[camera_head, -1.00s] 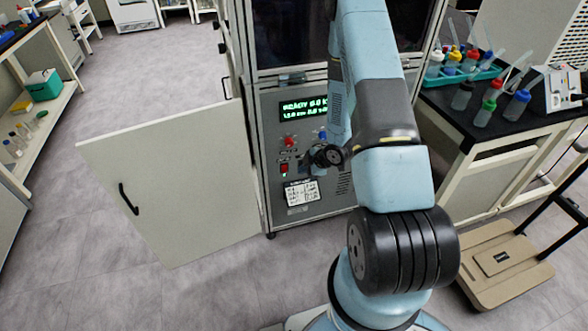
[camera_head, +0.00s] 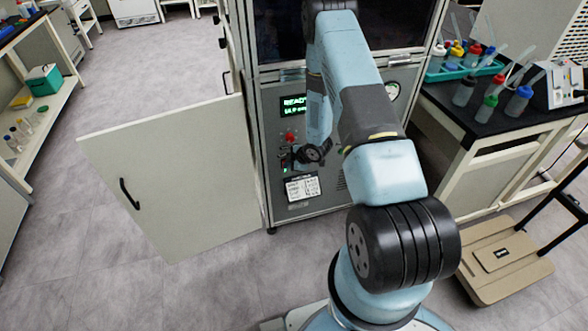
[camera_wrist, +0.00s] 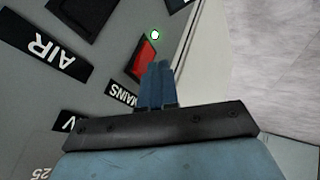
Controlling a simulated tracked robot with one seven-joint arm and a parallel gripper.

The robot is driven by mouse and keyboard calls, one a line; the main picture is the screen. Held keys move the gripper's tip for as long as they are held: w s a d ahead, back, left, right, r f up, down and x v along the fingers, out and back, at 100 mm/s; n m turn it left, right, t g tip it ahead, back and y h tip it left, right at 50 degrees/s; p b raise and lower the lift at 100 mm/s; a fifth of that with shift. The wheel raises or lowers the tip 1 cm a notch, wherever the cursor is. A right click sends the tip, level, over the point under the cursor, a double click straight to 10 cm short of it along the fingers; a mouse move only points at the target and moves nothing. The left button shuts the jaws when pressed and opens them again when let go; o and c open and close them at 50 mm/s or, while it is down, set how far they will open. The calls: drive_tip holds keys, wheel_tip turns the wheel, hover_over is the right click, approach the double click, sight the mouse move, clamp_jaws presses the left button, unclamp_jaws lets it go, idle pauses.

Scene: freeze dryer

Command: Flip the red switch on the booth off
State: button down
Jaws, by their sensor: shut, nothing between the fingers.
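The red switch (camera_wrist: 146,60) sits in a dark frame on the grey booth panel (camera_wrist: 95,75), beside the MAINS label (camera_wrist: 122,94), in the wrist view. A small pale green lamp (camera_wrist: 155,34) glows by its far end. My gripper (camera_wrist: 158,72) is shut and empty. Its blue fingertips overlap the near right edge of the switch in the picture; I cannot tell whether they touch it. In the head view my gripper (camera_head: 291,158) is at the panel's lower left, beneath a red knob (camera_head: 290,137), and largely covers the switch.
An open cabinet door (camera_head: 175,175) stands to the left of the booth. AIR label (camera_wrist: 43,48) and another dark switch frame (camera_wrist: 88,12) are on the panel. A black-topped bench (camera_head: 470,115) with several bottles is at right. Clear floor lies in front of the door.

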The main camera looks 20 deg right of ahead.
drive_tip(key=shift+w, duration=0.2)
drive_tip(key=shift+w+r, duration=0.15)
drive_tip(key=shift+w, duration=0.15)
drive_tip(key=shift+w+r, duration=0.1)
drive_tip(key=shift+r, duration=0.05)
